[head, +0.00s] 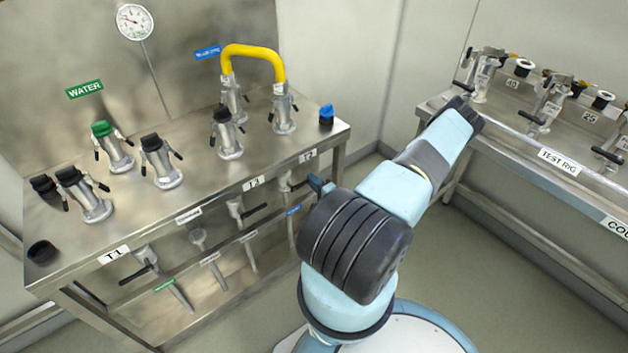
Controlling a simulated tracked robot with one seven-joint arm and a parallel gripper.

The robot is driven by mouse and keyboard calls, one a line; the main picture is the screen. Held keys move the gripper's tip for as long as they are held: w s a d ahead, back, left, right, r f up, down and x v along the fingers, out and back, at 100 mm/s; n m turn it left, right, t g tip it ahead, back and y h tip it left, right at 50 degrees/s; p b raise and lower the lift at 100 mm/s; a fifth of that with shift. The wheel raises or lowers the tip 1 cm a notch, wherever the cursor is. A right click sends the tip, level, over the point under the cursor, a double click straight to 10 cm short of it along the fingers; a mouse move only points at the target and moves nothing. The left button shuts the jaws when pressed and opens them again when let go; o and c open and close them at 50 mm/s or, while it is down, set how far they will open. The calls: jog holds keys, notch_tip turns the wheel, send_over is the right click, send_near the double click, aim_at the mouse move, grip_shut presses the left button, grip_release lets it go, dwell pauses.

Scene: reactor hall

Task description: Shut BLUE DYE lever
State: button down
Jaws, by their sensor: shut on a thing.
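A blue label (293,210), too small to read, sits on a vertical pipe under the right end of the steel bench. The valve (286,184) on that pipe has a lever (318,184) with a blue part at its end, sticking out to the right. I take it for the BLUE DYE lever, but cannot read its name. My arm partly covers the area beside it. My gripper's fingers are not visible; they may be hidden behind the arm. I cannot tell whether anything touches the lever.
The steel bench (225,178) carries several black-capped couplings, a green-capped one (112,145) by the WATER label (85,89), and a yellow hose (252,50). The TEST RIG bench (520,150) stands right. Open floor lies between.

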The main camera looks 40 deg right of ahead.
jog(key=shift+s+d+f, duration=0.1)
jog(key=shift+d+f, duration=0.15)
jog(key=shift+f, duration=0.05)
jog(key=c, duration=1.4)
grip_release()
jog(key=o, duration=0.4)
jog(key=shift+a+r, duration=0.1)
jog(key=shift+c, duration=0.2)
jog(key=s, duration=1.3)
jog(key=shift+s+d, duration=0.2)
jog(key=shift+s, duration=0.15)
